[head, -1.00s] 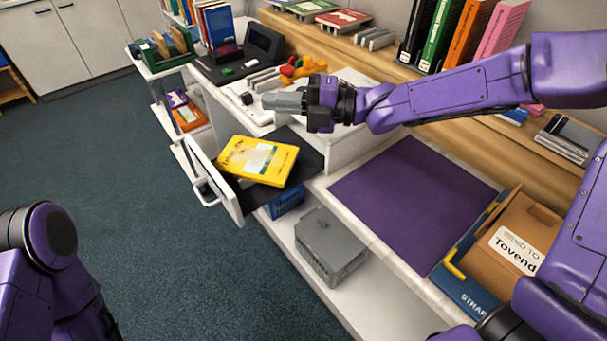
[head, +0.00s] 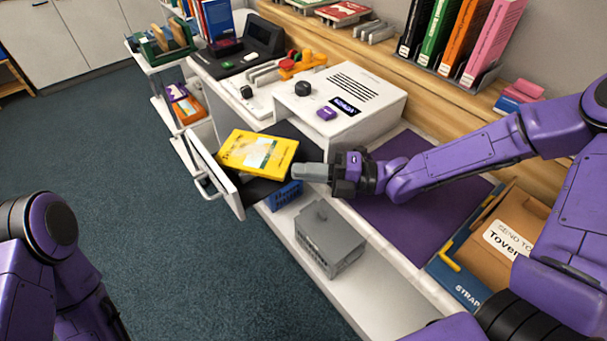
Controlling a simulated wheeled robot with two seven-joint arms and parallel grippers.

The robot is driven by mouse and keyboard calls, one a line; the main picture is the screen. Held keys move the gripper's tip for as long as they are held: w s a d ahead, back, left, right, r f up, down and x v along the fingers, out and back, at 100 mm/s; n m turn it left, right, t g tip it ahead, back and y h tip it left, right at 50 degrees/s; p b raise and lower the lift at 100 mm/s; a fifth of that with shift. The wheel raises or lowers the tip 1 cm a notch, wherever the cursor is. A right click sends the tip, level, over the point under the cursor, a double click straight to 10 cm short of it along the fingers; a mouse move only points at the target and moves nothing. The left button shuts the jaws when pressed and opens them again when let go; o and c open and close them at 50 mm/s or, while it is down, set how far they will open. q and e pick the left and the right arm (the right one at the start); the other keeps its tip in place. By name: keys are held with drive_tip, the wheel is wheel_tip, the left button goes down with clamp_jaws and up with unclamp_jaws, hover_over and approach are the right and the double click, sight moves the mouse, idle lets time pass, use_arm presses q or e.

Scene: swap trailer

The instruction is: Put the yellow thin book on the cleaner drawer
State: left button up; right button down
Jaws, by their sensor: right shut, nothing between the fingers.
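The yellow thin book (head: 257,152) lies in the open drawer (head: 222,184) of the white cleaner machine (head: 345,103), over the drawer's dark inside. The book looks slightly askew and reaches over towards the drawer's front. My right gripper (head: 300,172) is shut and empty, with its fingertips close to the right edge of the book and drawer. Whether it touches them I cannot tell. My left gripper is out of view; only part of my left arm shows at the lower left.
A purple mat (head: 395,215) lies on the counter under my right arm. A grey crate (head: 328,240) and a blue basket (head: 285,194) sit on the shelf below. A cardboard box (head: 500,235) stands at the right. Upright binders (head: 450,45) line the back.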

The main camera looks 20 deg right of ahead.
sight(287, 169)
drive_tip(key=shift+f, duration=0.85)
drive_tip(key=shift+w+a+f, duration=0.1)
drive_tip(key=shift+w+a, duration=0.1)
drive_tip(key=shift+w, duration=0.35)
drive_tip(key=shift+w+a+b, duration=0.2)
drive_tip(key=shift+w+b, duration=0.45)
drive_tip(key=shift+b, duration=0.1)
